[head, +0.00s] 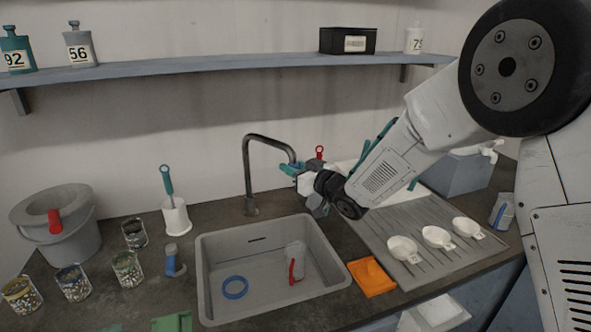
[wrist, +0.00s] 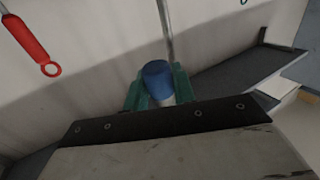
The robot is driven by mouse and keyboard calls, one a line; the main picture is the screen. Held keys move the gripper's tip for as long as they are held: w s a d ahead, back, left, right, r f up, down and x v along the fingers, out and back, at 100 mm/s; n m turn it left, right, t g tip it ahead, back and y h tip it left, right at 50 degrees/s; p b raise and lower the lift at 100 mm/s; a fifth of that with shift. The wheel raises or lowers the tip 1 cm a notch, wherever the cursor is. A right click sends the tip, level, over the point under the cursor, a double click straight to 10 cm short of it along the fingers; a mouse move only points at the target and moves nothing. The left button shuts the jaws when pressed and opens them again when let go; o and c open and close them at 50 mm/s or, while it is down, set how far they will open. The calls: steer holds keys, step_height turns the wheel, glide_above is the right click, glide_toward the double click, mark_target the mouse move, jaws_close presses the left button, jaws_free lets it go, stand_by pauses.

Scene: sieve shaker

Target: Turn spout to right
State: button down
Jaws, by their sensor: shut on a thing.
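The dark metal spout (head: 268,138) rises from behind the sink, bends over at the top and points right. My gripper (head: 288,169) is at its downturned right end, with teal fingers around that end. In the wrist view my gripper (wrist: 158,92) is shut on a blue round tip (wrist: 157,76), which appears to be the spout's end. A thin grey pipe (wrist: 165,30) shows behind it. The exact contact is partly hidden by the fingers in the head view.
The sink (head: 208,270) below holds a blue ring (head: 235,288) and a clear cup with a red handle (head: 294,264). A drainboard (head: 375,228) with white scoops lies right. A brush in a white holder (head: 176,217) stands left. A shelf (head: 200,66) runs above.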

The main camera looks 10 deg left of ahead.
steer(key=shift+w+d, duration=0.1)
steer(key=shift+w, duration=0.1)
steer(key=c, duration=1.2)
jaws_free()
steer(key=shift+d, duration=0.1)
steer(key=shift+s, duration=0.1)
steer(key=v, duration=0.7)
steer(key=shift+s+d, duration=0.15)
steer(key=shift+d, duration=0.1)
